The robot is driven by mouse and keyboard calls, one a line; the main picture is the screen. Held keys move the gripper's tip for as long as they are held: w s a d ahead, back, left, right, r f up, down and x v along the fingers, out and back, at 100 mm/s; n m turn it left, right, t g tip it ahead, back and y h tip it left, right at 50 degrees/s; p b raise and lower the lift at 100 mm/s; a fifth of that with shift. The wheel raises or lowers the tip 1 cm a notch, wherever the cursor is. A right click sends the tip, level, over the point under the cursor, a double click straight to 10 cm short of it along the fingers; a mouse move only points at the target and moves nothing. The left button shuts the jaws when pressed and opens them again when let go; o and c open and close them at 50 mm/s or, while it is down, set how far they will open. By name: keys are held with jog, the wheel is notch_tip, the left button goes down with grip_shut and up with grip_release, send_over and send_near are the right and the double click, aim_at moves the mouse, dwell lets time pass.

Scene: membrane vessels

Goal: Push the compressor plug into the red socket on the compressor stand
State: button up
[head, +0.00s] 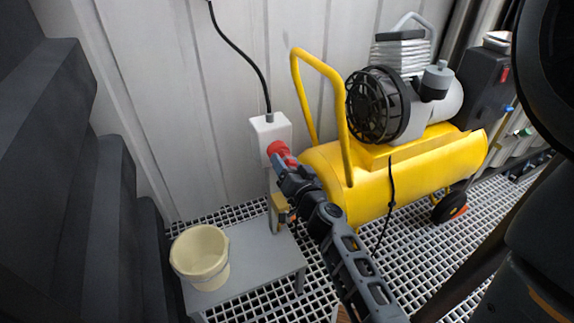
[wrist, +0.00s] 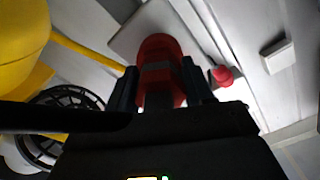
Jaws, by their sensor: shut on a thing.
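The white socket box (head: 270,133) stands on a post of the grey compressor stand (head: 245,255), with the red socket (head: 277,148) on its front. My gripper (head: 287,167) is right at the socket and shut on the compressor plug. The plug's red part (head: 290,160) shows at the fingertips, against or very near the socket. In the wrist view the red plug (wrist: 158,72) lies between the two dark fingers of my gripper (wrist: 160,95), in front of the white box (wrist: 128,40). How deep the plug sits in the socket cannot be told.
The yellow compressor (head: 400,190) with its tall handle (head: 297,85) stands close to the right of my gripper. A cream bucket (head: 200,257) sits on the stand's low shelf. A black cable (head: 240,52) runs up the wall. Grated floor (head: 440,260) lies in front.

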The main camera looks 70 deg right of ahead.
jog(key=shift+w+d, duration=0.1)
jog(key=shift+d, duration=0.05)
jog(key=o, duration=1.5)
jog(key=shift+b+v, duration=1.45)
jog(key=shift+v, duration=2.4)
